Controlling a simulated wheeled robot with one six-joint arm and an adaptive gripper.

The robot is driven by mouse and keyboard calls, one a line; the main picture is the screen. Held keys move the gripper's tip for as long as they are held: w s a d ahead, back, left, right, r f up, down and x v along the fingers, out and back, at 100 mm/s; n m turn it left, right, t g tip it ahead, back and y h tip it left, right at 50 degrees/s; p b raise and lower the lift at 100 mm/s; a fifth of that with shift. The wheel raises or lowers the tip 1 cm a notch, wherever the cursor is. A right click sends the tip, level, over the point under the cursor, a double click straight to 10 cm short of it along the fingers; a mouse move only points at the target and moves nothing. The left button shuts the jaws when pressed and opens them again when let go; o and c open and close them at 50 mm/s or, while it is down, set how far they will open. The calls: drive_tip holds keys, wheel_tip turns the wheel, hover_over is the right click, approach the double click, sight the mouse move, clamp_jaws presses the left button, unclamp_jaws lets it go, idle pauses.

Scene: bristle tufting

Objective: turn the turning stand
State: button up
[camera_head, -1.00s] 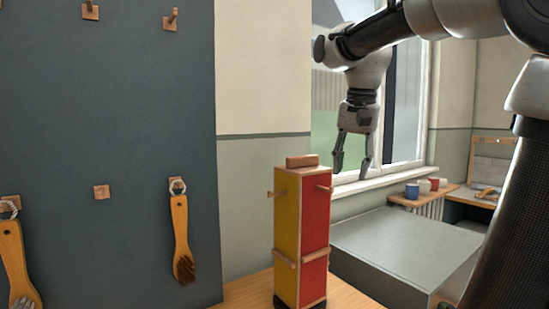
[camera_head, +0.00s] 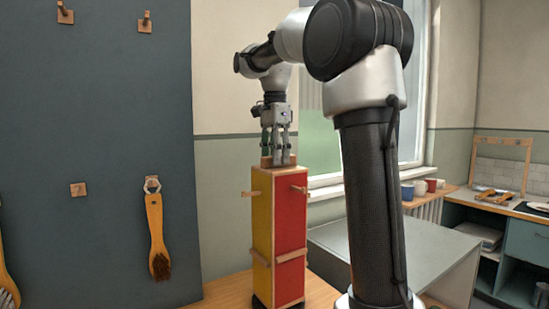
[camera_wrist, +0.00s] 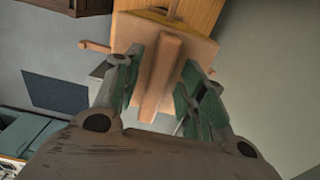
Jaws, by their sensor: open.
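The turning stand (camera_head: 291,225) is a tall upright box with a yellow face on the left and a red face on the right, with wooden pegs and ledges on its sides. It stands on a wooden surface. A wooden grip bar on its top shows in the wrist view (camera_wrist: 163,72). My gripper (camera_head: 278,158) points down at the stand's top. In the wrist view its two green-padded fingers (camera_wrist: 160,95) are open, one on each side of the bar. Gaps seem to show between pads and bar; contact cannot be told.
A dark board (camera_head: 120,120) on the left has wooden pegs, and a brush (camera_head: 157,235) hangs on one. A grey worktop (camera_head: 400,245) lies right of the stand, with cups (camera_head: 420,187) on a shelf behind it. A kitchen counter (camera_head: 510,208) stands at far right.

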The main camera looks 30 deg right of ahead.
drive_tip(key=shift+f, duration=0.4)
clamp_jaws()
